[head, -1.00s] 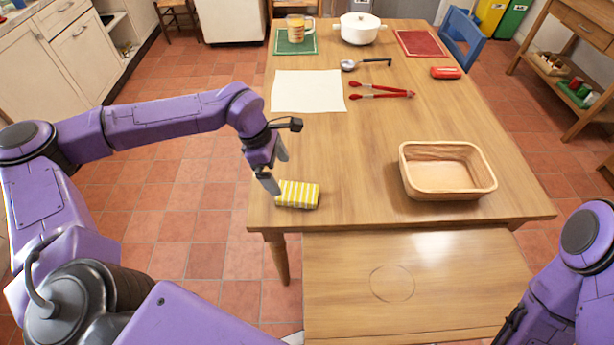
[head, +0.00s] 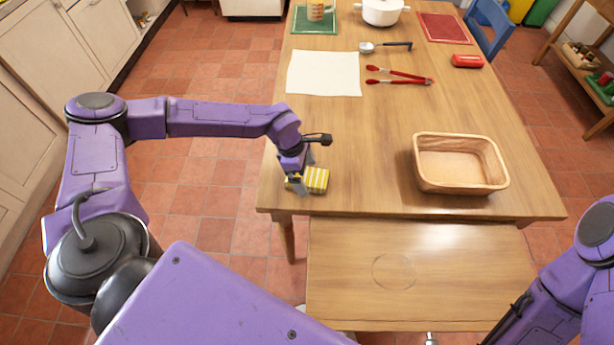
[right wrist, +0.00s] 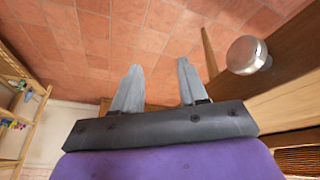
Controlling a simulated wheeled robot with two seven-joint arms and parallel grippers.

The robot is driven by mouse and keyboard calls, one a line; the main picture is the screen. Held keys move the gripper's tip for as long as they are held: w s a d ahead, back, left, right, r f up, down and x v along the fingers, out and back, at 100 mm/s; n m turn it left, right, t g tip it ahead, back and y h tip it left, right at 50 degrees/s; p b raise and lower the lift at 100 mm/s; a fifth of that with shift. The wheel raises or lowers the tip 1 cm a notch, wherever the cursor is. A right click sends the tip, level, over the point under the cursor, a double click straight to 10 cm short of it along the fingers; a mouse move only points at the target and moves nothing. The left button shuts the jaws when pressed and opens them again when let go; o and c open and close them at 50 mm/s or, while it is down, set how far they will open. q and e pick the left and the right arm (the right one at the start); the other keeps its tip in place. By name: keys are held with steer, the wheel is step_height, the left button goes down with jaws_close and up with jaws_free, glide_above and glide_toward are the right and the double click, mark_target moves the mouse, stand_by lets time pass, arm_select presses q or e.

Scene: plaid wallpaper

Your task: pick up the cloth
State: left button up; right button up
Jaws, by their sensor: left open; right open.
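The cloth (head: 316,180) is a folded yellow-and-white striped bundle near the front left corner of the wooden table. My left gripper (head: 306,174) is open at the cloth's left side and hides part of it; its fingers point down, one behind the cloth and one in front. I cannot tell whether they touch it. My right gripper (right wrist: 157,85) shows in the right wrist view, open and empty over the tiled floor. The cloth does not show there.
A wooden basket (head: 461,184) stands right of the cloth on the table (head: 360,140). Behind lie a white sheet (head: 324,73), red tongs (head: 400,76), a ladle (head: 385,47) and a red object (head: 467,61). A white pot (head: 382,11) stands farther back. The table's middle is clear.

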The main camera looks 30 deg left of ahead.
mark_target(306, 175)
arm_select(q)
steer(key=c, duration=1.1)
steer(key=shift+c, duration=0.2)
step_height(306, 175, up, 10)
steer(key=b, duration=0.1)
steer(key=shift+o, duration=1)
steer(key=shift+c, duration=0.5)
